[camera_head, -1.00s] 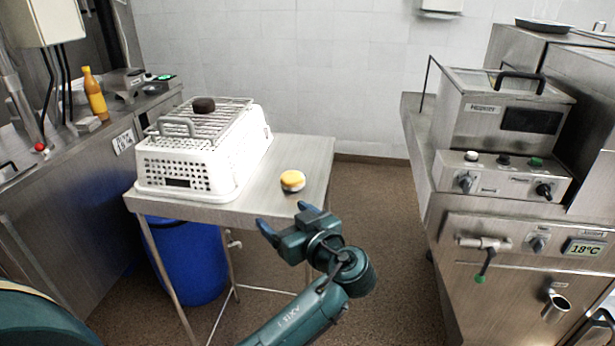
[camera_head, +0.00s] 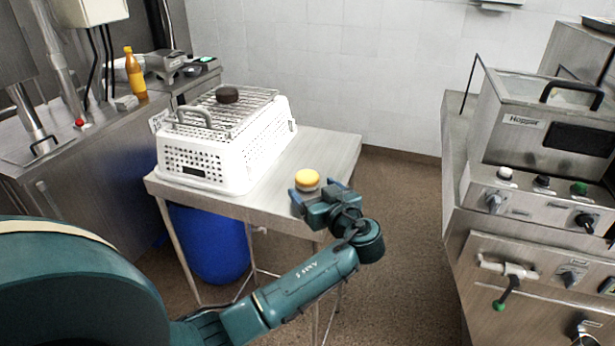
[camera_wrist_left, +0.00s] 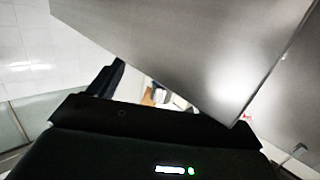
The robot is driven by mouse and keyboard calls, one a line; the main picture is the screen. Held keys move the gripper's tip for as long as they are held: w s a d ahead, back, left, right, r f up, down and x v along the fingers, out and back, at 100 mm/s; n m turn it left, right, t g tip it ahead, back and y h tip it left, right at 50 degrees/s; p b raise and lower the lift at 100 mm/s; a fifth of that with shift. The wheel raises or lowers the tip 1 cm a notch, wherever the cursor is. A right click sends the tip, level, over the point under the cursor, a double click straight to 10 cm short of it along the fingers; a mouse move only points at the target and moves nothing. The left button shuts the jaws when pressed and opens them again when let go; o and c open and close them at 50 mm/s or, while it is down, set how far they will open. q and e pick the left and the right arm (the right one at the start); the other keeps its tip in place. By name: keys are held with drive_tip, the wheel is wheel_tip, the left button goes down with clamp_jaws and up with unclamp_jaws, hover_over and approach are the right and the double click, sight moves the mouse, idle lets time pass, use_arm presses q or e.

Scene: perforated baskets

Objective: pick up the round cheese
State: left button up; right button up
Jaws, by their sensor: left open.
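The round cheese (camera_head: 307,179), yellow on top, sits on the steel table (camera_head: 335,150) near its right front edge in the head view. My left gripper (camera_head: 312,188) is open at the cheese, with its blue fingers on the near side and to the left and right of it. I cannot tell whether the fingers touch the cheese. In the left wrist view a dark finger (camera_wrist_left: 108,78) shows, but I cannot make out the cheese there. My right gripper is not in view.
A white perforated basket (camera_head: 215,165) with a wire rack and a dark round item (camera_head: 227,95) on top stands left on the table. A blue barrel (camera_head: 215,245) is below. A steel machine (camera_head: 540,200) stands at right, with open floor between.

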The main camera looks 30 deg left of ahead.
sight(312, 184)
use_arm(q)
drive_tip(key=shift+w+a+r+p, duration=0.1)
drive_tip(key=shift+w+a+p, duration=0.3)
drive_tip(key=shift+a, duration=0.1)
drive_tip(key=p+x, duration=0.1)
drive_tip(key=x, duration=0.2)
drive_tip(key=shift+w+a, duration=0.2)
drive_tip(key=shift+w, duration=0.15)
drive_tip(key=shift+w+a, duration=0.2)
drive_tip(key=shift+a, duration=0.1)
drive_tip(key=c, duration=1.2)
drive_tip(key=shift+o, duration=0.2)
